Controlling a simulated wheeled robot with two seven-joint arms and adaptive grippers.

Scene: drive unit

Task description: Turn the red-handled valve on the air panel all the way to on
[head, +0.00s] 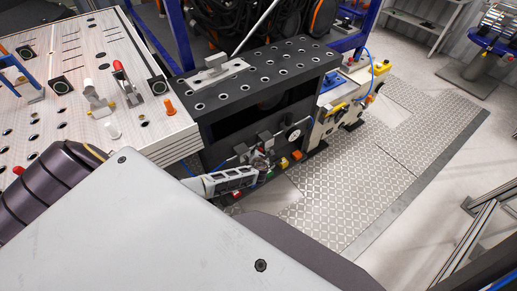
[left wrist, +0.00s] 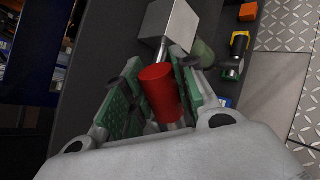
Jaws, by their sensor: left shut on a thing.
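The red valve handle (left wrist: 160,90) is a red cylinder on a metal rod from a grey block (left wrist: 172,22), in the left wrist view. My left gripper (left wrist: 162,72) has its green-padded fingers on both sides of it, shut on it. In the head view my left gripper (head: 256,165) is at the front of the dark panel under the black perforated bench top (head: 262,72). There the handle is mostly hidden by the fingers. I cannot tell the valve's exact setting. My right gripper is not in view.
A round gauge (head: 292,134) and orange-yellow fittings (head: 284,162) sit right of my gripper. A perforated light table (head: 150,135) stands at left. The tread-plate floor (head: 350,190) is clear at right.

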